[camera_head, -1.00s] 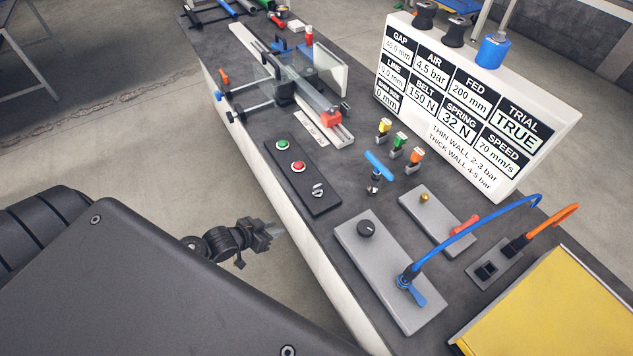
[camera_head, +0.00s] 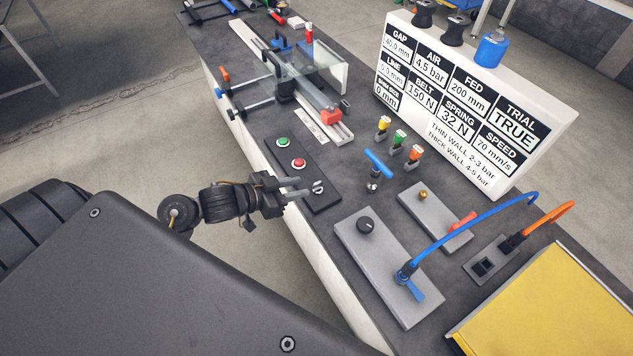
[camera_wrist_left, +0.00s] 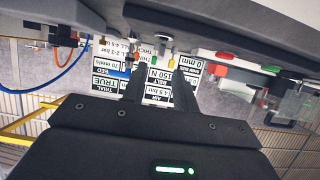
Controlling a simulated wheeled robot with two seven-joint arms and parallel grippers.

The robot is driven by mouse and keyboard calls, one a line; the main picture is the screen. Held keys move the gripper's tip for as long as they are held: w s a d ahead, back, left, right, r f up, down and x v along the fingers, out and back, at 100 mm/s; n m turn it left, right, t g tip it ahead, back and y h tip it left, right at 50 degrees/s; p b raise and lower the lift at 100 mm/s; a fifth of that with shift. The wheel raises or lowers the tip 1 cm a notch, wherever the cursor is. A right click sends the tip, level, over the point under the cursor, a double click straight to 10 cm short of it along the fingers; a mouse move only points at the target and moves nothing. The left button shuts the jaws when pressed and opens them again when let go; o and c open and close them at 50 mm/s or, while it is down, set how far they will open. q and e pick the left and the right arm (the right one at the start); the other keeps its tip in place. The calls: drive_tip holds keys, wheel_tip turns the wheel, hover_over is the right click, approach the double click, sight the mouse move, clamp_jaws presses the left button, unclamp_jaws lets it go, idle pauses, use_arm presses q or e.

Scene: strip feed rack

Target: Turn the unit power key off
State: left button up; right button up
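The unit power key (camera_head: 318,187) is a small silver key at the near end of a black panel (camera_head: 322,204), beyond a green button (camera_head: 282,142) and a red button (camera_head: 299,163). My left gripper (camera_head: 304,187) is at the panel's left edge, its fingers pointing at the key. In the left wrist view its two dark fingers (camera_wrist_left: 162,68) stand apart with a gap between them, and the silver key (camera_wrist_left: 165,41) shows just past the gap. I cannot tell whether a finger touches it. My right gripper is not in view.
A sign board (camera_head: 478,110) stands to the right, a yellow box (camera_head: 540,310) at front right.

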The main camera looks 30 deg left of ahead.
sight(315, 184)
use_arm(q)
drive_tip(key=x, duration=0.7)
clamp_jaws()
